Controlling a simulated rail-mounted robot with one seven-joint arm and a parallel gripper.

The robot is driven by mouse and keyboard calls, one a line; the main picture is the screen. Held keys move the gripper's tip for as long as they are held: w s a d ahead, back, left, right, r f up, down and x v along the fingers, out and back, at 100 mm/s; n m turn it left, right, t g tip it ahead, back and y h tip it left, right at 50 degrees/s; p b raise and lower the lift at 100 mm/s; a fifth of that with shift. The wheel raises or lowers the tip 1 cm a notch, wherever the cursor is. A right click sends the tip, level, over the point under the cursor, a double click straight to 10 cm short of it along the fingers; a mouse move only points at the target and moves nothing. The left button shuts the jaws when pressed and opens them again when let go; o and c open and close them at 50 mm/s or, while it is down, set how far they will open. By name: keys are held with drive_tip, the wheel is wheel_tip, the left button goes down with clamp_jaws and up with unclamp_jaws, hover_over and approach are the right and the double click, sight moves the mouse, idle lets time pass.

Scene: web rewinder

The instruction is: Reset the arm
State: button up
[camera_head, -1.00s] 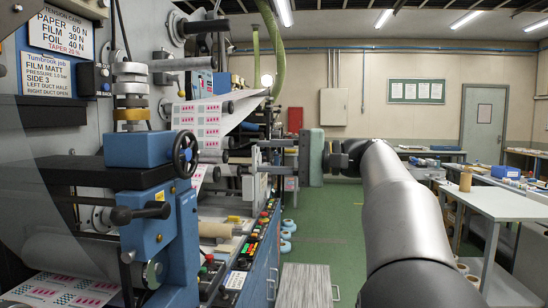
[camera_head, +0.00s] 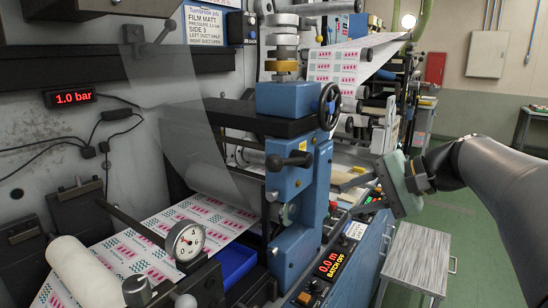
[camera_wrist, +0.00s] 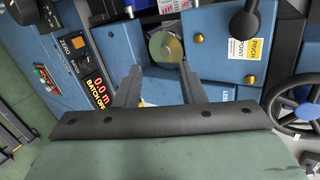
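My gripper (camera_head: 350,183) is at the right of the machine in the head view, beside the blue press frame (camera_head: 300,190) and above the control panel. Its green-grey body is tilted and its fingers point left toward the machine. In the wrist view its two dark fingers (camera_wrist: 160,82) stand apart with a clear gap and nothing between them. A round metal roller end (camera_wrist: 166,47) shows beyond the gap; I cannot tell its distance.
The control panel reads "0.0 m BATCH OFF" (camera_head: 329,268). A black handwheel (camera_head: 330,106) and a pressure dial (camera_head: 186,242) stand out from the machine. A grey-topped cabinet (camera_head: 420,255) stands right of the machine. Green floor (camera_head: 490,255) is open at the right.

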drive_tip(key=s+a+f+n+g+h+p, duration=0.3)
drive_tip(key=s+f+n+g+h+p, duration=0.2)
drive_tip(key=s+f, duration=1.4)
drive_tip(key=s+n+h+p, duration=0.1)
drive_tip(key=s+n+h, duration=0.2)
drive_tip(key=h, duration=0.1)
drive_tip(key=shift+a+f+g+h, duration=0.2)
drive_tip(key=shift+f+g+h, duration=0.1)
drive_tip(key=shift+h, duration=0.1)
